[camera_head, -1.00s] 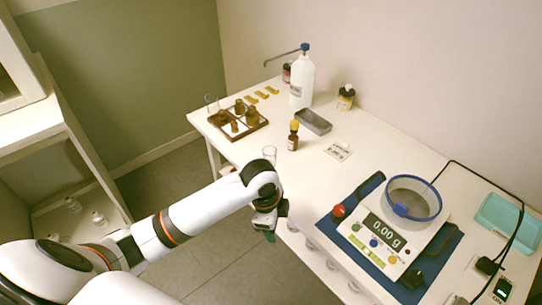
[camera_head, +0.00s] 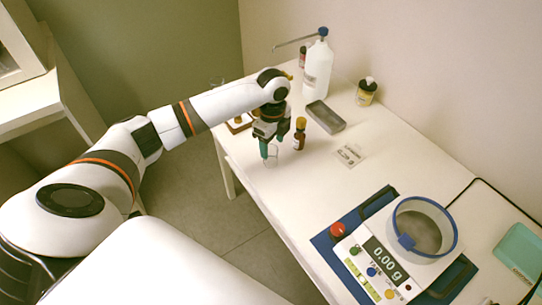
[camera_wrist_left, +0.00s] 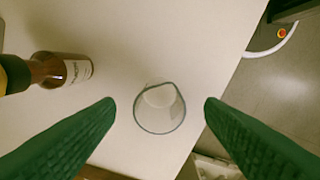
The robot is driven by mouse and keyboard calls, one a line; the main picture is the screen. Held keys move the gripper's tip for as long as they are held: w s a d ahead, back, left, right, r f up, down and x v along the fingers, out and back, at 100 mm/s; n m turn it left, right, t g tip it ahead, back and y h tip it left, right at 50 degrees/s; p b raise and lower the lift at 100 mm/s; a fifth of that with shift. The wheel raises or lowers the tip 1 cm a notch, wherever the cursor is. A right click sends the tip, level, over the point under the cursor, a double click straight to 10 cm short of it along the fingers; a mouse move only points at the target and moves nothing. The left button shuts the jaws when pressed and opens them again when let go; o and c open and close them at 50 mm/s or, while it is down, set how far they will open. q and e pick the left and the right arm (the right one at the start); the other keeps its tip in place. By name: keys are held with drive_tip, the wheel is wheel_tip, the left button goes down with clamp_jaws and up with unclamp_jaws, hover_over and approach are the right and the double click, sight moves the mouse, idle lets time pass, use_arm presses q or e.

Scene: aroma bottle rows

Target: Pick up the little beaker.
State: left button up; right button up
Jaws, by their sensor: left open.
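The little beaker (camera_head: 271,158) is clear glass and stands on the table near its left edge. In the left wrist view the beaker (camera_wrist_left: 160,107) lies between and just beyond my two green fingertips, with its round rim facing the camera. My left gripper (camera_head: 269,150) is open, pointing down right above the beaker; its fingers (camera_wrist_left: 160,105) are apart on both sides of the beaker and I see no clear contact. My right gripper is not in view.
An amber bottle with a yellow cap (camera_head: 299,136) stands close beside the beaker; it also shows in the left wrist view (camera_wrist_left: 62,70). A grey metal tray (camera_head: 325,117), a white wash bottle (camera_head: 317,70) and a scale (camera_head: 385,255) stand on the table.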

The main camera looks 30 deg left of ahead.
sight(271, 153)
use_arm(q)
wheel_tip(271, 153, down, 3)
drive_tip(key=shift+a+r, duration=0.1)
drive_tip(key=shift+r, duration=0.05)
wheel_tip(271, 153, down, 2)
drive_tip(key=shift+f, duration=0.4)
drive_tip(key=shift+c, duration=0.5)
drive_tip(key=c, duration=0.9)
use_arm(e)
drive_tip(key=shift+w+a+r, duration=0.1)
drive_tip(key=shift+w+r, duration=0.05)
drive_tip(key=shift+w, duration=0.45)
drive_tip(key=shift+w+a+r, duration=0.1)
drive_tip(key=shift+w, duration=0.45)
